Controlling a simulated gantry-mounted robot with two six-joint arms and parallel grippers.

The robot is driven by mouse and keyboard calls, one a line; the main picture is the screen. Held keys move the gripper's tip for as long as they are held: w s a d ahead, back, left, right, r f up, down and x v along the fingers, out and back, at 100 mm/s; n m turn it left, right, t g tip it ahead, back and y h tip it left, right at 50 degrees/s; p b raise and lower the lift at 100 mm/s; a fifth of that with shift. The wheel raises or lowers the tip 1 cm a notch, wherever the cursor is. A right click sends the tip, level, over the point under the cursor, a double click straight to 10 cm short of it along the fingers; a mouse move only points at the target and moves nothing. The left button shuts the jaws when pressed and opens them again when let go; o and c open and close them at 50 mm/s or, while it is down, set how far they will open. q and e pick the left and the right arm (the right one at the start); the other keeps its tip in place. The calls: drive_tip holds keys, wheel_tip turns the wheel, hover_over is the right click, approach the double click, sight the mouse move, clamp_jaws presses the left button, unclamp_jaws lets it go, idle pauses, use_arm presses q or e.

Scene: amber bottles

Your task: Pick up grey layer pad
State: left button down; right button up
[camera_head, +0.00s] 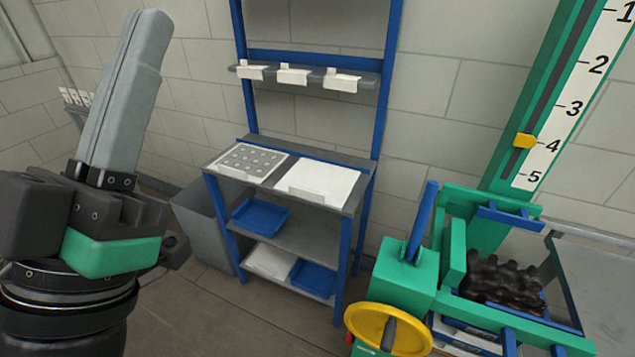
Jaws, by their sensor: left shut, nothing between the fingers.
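A pale sheet with rows of grey round spots (246,162) lies on the left of the rack's upper shelf. A plain white stack or pad (318,182) lies to its right. I cannot tell for certain which, if either, is the grey layer pad. My left gripper (147,28) stands large in the left foreground, fingers pointing up and shut together with nothing between them. It is apart from the rack. My right gripper is not in view.
The blue-framed rack (359,232) has lower shelves with blue trays (261,215). A grey bin (205,222) stands at its left. A green machine with a yellow handwheel (388,330) and dark bottles (502,280) stands right. Some floor is clear in front.

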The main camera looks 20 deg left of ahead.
use_arm(q)
drive_tip(key=c, duration=1.6)
unclamp_jaws()
drive_tip(key=c, duration=0.9)
unclamp_jaws()
drive_tip(key=shift+o, duration=0.2)
